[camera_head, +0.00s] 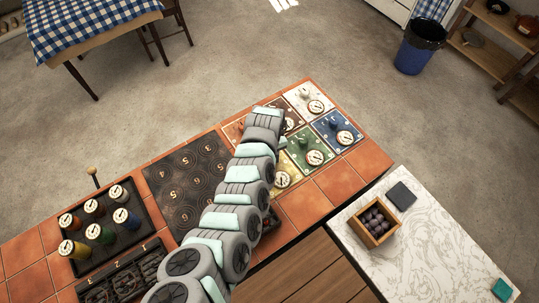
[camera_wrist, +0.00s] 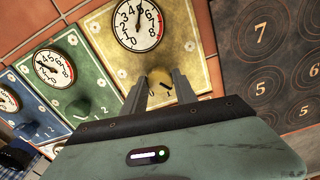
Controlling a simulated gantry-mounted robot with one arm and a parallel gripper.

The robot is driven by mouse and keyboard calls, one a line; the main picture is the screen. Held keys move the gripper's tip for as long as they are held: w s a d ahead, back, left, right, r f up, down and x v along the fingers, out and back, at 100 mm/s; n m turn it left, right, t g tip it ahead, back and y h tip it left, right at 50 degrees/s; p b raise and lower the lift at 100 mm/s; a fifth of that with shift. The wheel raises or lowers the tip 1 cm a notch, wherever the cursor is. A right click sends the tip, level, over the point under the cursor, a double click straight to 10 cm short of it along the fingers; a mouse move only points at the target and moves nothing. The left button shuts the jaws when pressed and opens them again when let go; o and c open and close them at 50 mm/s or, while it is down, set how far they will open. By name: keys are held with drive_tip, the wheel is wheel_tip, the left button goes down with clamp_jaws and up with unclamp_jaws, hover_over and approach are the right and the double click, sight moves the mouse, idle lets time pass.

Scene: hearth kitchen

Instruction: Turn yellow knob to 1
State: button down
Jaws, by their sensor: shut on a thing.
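The yellow panel (camera_wrist: 195,45) fills the upper middle of the wrist view, with a round white dial (camera_wrist: 138,25) near its top edge. The yellow knob (camera_wrist: 158,76) is on this panel, close to the dial. My gripper (camera_wrist: 160,84) has one finger on each side of the knob and is shut on it. The fingers and gripper body cover part of the knob's surroundings, and its setting cannot be read. In the head view the yellow panel (camera_head: 290,165) is partly hidden behind my arm, and the gripper is not clearly visible.
Green (camera_head: 307,152), blue (camera_head: 337,130) and white (camera_head: 306,101) knob panels lie close by. A dark numbered plate (camera_head: 175,185) and a tray of coloured jars (camera_head: 120,245) are to the left. A wooden box of dark round items (camera_head: 391,233) stands on the marble counter (camera_head: 440,245).

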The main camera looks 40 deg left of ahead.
drive_tip(key=m+p, duration=0.2)
drive_tip(key=m, duration=0.1)
drive_tip(key=shift+r, duration=0.15)
drive_tip(key=shift+m+p, duration=0.75)
drive_tip(key=shift+m, duration=1.15)
drive_tip(key=c, duration=1)
unclamp_jaws()
wheel_tip(320, 180, up, 10)
drive_tip(key=shift+r+b, duration=0.25)
drive_tip(key=shift+b, duration=0.2)
